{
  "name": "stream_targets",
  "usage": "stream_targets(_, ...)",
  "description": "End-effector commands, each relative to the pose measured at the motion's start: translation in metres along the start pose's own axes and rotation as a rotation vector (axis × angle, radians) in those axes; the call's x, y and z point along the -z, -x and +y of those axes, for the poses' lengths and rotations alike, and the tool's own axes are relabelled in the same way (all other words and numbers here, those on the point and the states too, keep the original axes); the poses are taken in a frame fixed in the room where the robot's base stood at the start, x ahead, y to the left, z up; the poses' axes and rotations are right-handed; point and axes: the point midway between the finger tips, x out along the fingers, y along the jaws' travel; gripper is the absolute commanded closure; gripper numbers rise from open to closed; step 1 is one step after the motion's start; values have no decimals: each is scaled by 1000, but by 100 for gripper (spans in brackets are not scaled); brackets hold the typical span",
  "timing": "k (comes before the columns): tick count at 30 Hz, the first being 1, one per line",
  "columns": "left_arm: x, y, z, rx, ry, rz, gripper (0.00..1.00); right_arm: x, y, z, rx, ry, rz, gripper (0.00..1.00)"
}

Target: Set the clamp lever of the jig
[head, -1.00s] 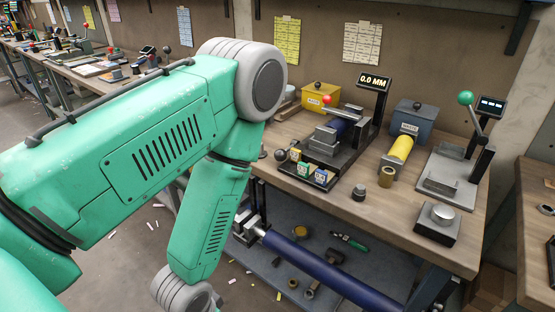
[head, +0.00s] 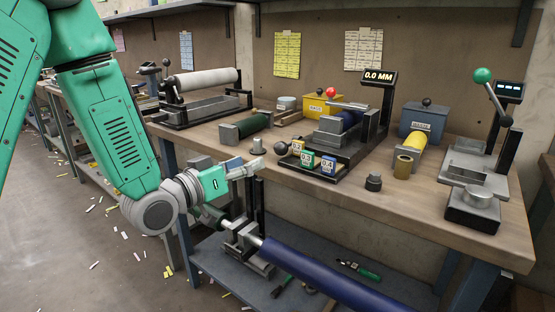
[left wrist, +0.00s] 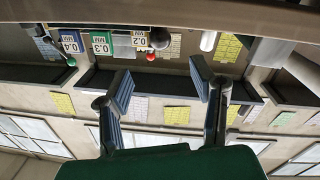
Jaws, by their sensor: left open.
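I cannot tell which is the clamp lever. Number blocks (head: 308,160) sit along its front. My left gripper (head: 260,168) is open and empty, left of the jig near the bench's front edge. In the left wrist view its fingers (left wrist: 160,74) are apart, with the blocks (left wrist: 102,43) and dark knob (left wrist: 160,38) beyond. My right gripper is out of view.
A press with a green-knobbed lever (head: 482,76) stands at the right. A yellow roll (head: 411,154) and grey box (head: 423,118) lie between. A white roller stand (head: 205,82) is at the left. A long blue roll (head: 320,272) lies below the bench top.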

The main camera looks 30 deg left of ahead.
Motion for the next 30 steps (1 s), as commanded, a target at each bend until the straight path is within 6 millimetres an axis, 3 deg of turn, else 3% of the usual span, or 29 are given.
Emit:
stream_targets(6,-2,-49,-1,-1,-2,-1,49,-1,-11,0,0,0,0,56)
stream_targets(13,-2,-87,-2,1,-1,-1,49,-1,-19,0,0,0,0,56)
stream_targets(18,-2,-100,-1,1,0,-3,49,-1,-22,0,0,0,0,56)
stream_targets(27,-1,-102,-1,2,1,-3,49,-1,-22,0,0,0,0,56)
stream_targets(28,-1,-102,-1,2,1,-3,53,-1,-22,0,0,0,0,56)
stream_targets(30,-1,-102,-1,2,1,-3,78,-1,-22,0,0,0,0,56)
